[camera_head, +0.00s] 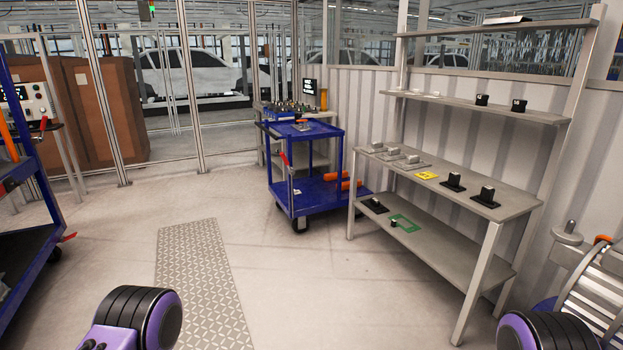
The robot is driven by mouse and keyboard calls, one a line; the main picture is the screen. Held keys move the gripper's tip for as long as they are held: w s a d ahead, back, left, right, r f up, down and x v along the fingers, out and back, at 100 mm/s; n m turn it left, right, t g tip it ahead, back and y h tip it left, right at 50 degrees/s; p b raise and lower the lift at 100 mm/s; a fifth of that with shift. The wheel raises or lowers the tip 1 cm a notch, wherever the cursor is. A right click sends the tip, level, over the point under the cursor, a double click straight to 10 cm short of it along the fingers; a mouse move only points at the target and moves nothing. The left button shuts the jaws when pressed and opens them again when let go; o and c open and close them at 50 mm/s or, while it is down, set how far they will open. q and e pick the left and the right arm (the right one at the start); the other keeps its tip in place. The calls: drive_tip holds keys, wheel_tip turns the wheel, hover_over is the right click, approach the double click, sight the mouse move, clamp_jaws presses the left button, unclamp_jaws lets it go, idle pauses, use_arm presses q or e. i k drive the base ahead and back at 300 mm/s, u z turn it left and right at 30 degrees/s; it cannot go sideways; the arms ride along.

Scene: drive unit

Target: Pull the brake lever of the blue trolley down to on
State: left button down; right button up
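A blue trolley (305,195) with two shelves stands in the middle distance, in front of the corrugated wall and left of the grey shelf bench. A small red lever (284,158) shows on its near left side, tilted; I cannot tell for sure whether it is the brake lever or how it is set. Orange cylinders (345,180) lie on or beside its lower shelf. Part of another blue trolley shows at the left edge, with a red handle (43,123) near it. Purple and black parts of my arms show at the bottom; neither gripper is in view.
The grey shelf bench (450,178) with small black and grey parts stands at the right. A patterned metal floor plate (200,280) lies left of centre. The floor between me and the middle trolley is clear. Glass partition posts (190,90) stand behind.

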sight(286, 163)
drive_tip(key=u, duration=0.45)
drive_tip(key=i, duration=2.55)
drive_tip(key=z, duration=0.5)
drive_tip(key=i, duration=1.55)
drive_tip(key=z, duration=0.6)
